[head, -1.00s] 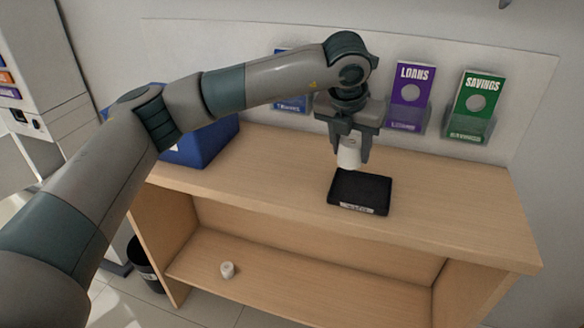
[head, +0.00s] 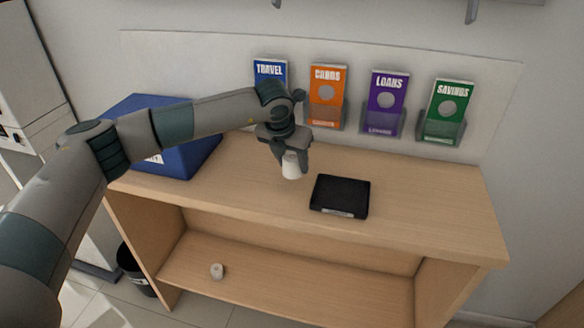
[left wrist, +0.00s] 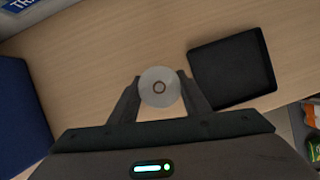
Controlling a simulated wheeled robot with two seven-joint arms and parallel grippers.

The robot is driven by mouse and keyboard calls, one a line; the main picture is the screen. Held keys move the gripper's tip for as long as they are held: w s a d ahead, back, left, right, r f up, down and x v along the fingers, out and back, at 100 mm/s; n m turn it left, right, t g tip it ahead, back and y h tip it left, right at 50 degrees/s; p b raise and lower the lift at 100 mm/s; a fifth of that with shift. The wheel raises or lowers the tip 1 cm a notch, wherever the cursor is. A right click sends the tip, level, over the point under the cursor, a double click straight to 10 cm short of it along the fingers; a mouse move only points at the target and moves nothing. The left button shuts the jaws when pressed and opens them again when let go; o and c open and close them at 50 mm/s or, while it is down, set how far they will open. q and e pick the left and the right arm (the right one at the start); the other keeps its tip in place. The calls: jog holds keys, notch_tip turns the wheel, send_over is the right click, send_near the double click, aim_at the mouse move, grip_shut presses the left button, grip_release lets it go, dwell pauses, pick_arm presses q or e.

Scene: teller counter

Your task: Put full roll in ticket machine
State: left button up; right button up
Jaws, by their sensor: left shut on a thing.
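My left gripper (head: 291,162) is shut on a white roll (head: 292,170), held upright above the counter, left of a black tray. In the left wrist view the roll (left wrist: 159,99) shows end-on with a small core hole, between the two fingers. A grey cabinet (head: 28,95) at the far left may be the ticket machine, but I cannot tell. A blue box (head: 185,150) with a white label stands on the counter, partly behind my left arm. My right gripper is not in view.
The black tray (head: 340,196) lies on the wooden counter (head: 425,215). Leaflet holders, including orange (head: 326,96), purple (head: 385,104) and green (head: 446,112), line the back wall. A black bin (head: 135,270) stands on the floor at left. The counter's right part is clear.

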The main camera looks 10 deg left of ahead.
aim_at(292, 174)
pick_arm(q)
jog(key=shift+a+f, duration=0.1)
jog(key=shift+f+p, duration=0.35)
jog(key=shift+p, duration=0.05)
notch_tip(292, 174, down, 3)
jog(key=shift+r+p, duration=0.15)
jog(key=shift+p, duration=0.75)
jog(key=shift+f, duration=0.25)
jog(key=shift+f, duration=0.15)
